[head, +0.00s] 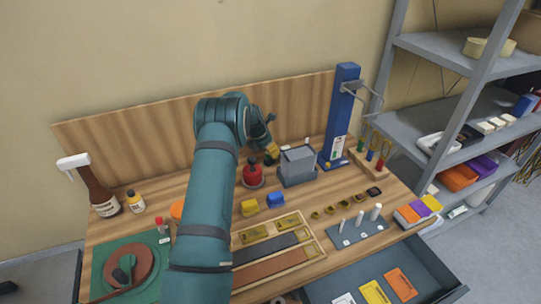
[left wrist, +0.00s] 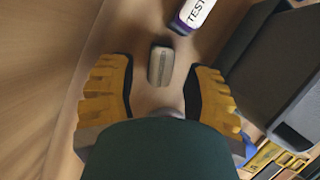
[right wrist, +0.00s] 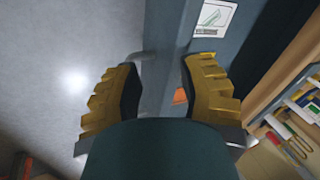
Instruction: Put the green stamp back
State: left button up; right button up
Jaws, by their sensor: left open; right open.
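No green stamp can be made out for certain. A small grey-green block with rounded corners (left wrist: 160,66) stands on the wood between and beyond the fingertips of my left gripper (left wrist: 162,88); I cannot tell whether it is the stamp. My left gripper is open and empty. In the head view it (head: 268,147) hangs near the back board, partly hidden by its arm. A wooden holder (head: 362,160) at the back right carries upright green, blue and red handles. My right gripper (right wrist: 158,88) is open and empty near a blue-grey panel and lies outside the head view.
A grey box (head: 297,168), a red bottle (head: 253,176) and a blue column (head: 340,115) crowd the back. An open drawer (head: 440,283) holds coloured cards. Grey shelves (head: 460,115) stand at the right.

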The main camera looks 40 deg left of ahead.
pick_arm(q)
jog(key=v, duration=0.7)
jog(key=shift+r, duration=0.35)
jog(key=shift+s, duration=0.15)
